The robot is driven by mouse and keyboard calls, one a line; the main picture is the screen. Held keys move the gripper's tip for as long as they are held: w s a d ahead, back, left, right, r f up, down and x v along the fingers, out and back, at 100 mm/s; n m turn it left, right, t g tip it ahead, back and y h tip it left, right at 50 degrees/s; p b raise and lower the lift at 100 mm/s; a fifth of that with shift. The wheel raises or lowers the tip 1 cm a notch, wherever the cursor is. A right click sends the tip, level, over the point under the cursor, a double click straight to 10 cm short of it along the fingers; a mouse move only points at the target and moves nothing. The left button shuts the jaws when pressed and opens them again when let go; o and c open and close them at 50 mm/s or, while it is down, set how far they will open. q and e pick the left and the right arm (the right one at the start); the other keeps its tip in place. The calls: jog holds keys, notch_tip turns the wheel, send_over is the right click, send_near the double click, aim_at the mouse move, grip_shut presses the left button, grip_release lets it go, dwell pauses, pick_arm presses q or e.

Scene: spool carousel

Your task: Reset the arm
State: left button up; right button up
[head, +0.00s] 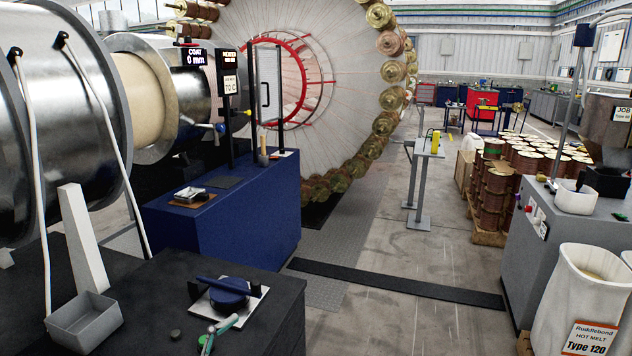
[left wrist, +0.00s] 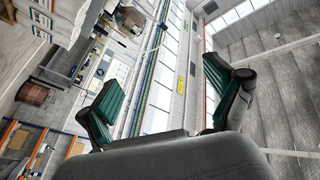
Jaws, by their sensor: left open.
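My left gripper (left wrist: 162,88) shows in the left wrist view. Its two fingers with green ribbed pads stand wide apart, and nothing is between them. Behind them are the hall's wall, windows and ceiling, seen tilted. Neither arm nor gripper shows in the head view. My right gripper is in neither view.
In the head view, a dark bench (head: 150,310) at lower left holds a grey tray (head: 85,322) and a blue round part (head: 229,294). Beyond are a blue cabinet (head: 225,232) and a big spool wheel (head: 345,85). A grey machine (head: 560,245) stands right. Floor (head: 425,255) between is mostly clear.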

pick_arm(q)
jog(key=s+a+f+n+t+y, duration=0.1)
jog(key=s+a+f+n+y, duration=0.1)
jog(key=a+f+n+y, duration=0.35)
jog(key=s+a+f+n+y, duration=0.25)
jog(key=a+n+y, duration=0.45)
jog(key=n+y, duration=0.35)
jog(key=s+d+f+m+g+h, duration=0.1)
jog(key=s+d+f+g, duration=0.1)
jog(key=s+f+g, duration=0.7)
jog(key=s+d+f+m+g+h, duration=0.1)
jog(key=s+d+f+g, duration=0.15)
jog(key=s+f, duration=0.65)
jog(key=s+a+f+g, duration=0.1)
jog(key=s+f, duration=0.1)
jog(key=f, duration=0.9)
jog(key=s+f+g, duration=0.1)
jog(key=s+f, duration=0.2)
jog(key=f, duration=0.8)
jog(key=s+a+f, duration=0.3)
jog(key=s+f, duration=1.3)
jog(key=shift+m+g+y, duration=0.3)
jog(key=shift+m+g, duration=0.05)
jog(key=shift+m, duration=0.05)
